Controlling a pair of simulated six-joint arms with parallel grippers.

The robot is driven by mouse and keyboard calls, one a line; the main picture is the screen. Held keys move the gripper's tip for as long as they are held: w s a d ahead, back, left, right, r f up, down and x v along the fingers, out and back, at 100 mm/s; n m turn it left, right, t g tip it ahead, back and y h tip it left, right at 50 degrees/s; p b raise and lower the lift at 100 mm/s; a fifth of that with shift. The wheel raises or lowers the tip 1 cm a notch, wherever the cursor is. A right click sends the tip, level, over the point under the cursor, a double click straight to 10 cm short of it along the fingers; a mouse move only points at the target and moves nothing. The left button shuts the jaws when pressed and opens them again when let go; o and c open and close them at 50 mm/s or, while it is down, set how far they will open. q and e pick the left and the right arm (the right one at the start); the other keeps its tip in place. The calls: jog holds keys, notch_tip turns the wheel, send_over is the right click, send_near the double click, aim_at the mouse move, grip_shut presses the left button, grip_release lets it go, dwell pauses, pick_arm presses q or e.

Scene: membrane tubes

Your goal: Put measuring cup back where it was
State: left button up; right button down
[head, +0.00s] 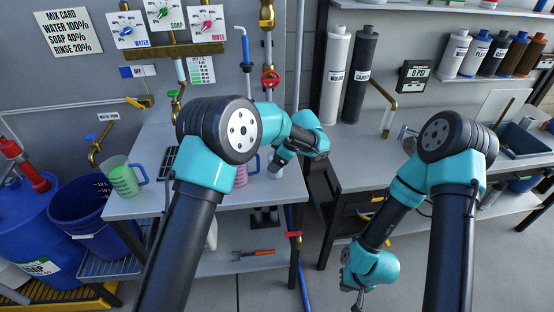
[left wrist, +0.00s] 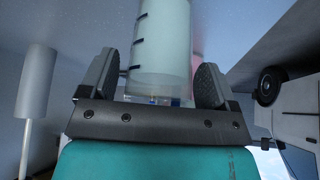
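A pale, see-through measuring cup with dark scale marks (left wrist: 160,50) stands between the two fingers of my left gripper (left wrist: 157,82) in the left wrist view. The fingers lie close on both sides of it; whether they press on it is unclear. In the head view my left gripper (head: 276,164) is low over the right part of the left table, mostly hidden by its own wrist. A green measuring cup (head: 123,180) stands at that table's left end. A pink one (head: 241,172) is partly hidden behind my left arm. My right gripper (head: 358,297) hangs low at the bottom edge, its fingers too small to judge.
A blue bucket (head: 82,212) and a blue drum (head: 30,220) stand left of the table (head: 135,205). Brass taps and a red valve (head: 270,80) are on the wall. White and black filter tubes (head: 335,75) stand at the back of the right bench (head: 365,160).

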pick_arm(q)
jog(key=shift+r, duration=0.15)
jog(key=v, duration=1.2)
dwell(0.4)
